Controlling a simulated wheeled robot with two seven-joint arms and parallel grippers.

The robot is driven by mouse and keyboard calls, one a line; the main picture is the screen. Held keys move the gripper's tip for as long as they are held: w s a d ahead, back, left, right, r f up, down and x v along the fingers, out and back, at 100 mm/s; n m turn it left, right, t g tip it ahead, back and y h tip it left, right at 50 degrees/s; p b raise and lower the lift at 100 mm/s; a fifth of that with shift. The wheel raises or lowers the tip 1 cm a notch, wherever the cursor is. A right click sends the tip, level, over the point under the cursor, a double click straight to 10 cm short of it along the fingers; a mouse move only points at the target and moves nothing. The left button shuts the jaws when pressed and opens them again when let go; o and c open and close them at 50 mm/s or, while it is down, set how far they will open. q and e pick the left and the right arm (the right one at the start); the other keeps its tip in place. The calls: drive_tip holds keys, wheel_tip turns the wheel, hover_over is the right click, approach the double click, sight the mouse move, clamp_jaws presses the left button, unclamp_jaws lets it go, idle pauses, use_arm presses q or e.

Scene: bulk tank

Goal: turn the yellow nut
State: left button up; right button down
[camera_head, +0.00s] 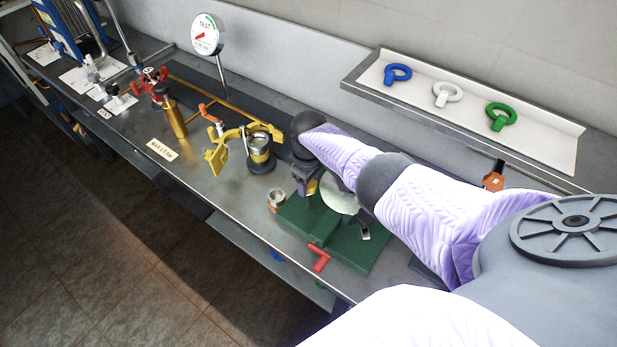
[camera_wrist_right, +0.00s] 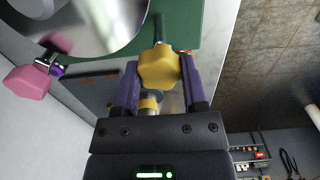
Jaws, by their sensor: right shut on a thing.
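The yellow nut (camera_wrist_right: 158,67) sits between the two purple fingers of my right gripper (camera_wrist_right: 159,82) in the right wrist view. The fingers are shut on its sides, and a thin rod runs from it toward the green base (camera_wrist_right: 215,25). In the head view my right gripper (camera_head: 304,187) is over the left end of the green base (camera_head: 325,224). A small yellow part of the nut (camera_head: 312,187) shows beside the fingers, the rest is hidden. My left gripper is not in view.
A shiny metal disc (camera_head: 338,194) stands by the base, close to my right wrist. A red T-handle (camera_head: 319,257) is at the bench's front edge. A shelf (camera_head: 540,148) holds three coloured eye bolts.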

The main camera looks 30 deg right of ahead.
drive_tip(key=m, duration=0.4)
drive_tip(key=shift+r+m+p, duration=0.1)
drive_tip(key=shift+m+p, duration=0.2)
drive_tip(key=shift+p, duration=0.1)
drive_tip(key=m, duration=0.4)
drive_tip(key=shift+m, duration=0.3)
drive_tip(key=m, duration=0.5)
drive_tip(key=shift+p, duration=0.35)
drive_tip(key=m, duration=0.4)
drive_tip(key=shift+m, duration=0.3)
drive_tip(key=shift+w+m, duration=0.1)
drive_tip(key=shift+m, duration=0.2)
drive_tip(key=shift+c, duration=0.7)
unclamp_jaws()
